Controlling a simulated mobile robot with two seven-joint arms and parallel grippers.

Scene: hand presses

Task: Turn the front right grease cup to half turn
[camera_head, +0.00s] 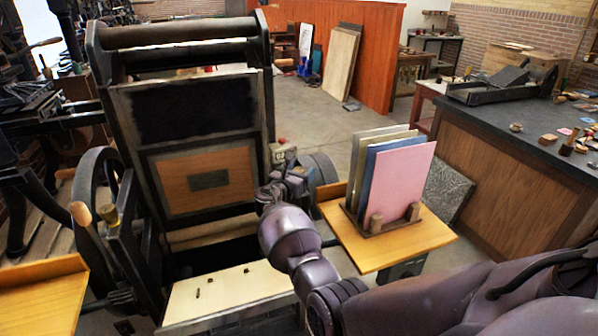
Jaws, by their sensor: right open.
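A black hand press (192,110) stands at the left, with its framed panel tilted up. My right arm reaches in from the lower right, and its gripper (272,191) is at the press's right side, beside the lower right edge of the panel. The jaws are small and dark here; they are open. The front right grease cup cannot be made out; the gripper and wrist cover that part of the press, so contact cannot be told. A brass-coloured cup (108,214) shows on the press's left side. My left gripper is out of view.
A wooden side shelf (400,248) with a rack of coloured boards (396,180) stands close to the right of my wrist. A pale bed board (228,297) lies in front of the press. A dark-topped counter (520,170) is at the right. Open floor lies behind.

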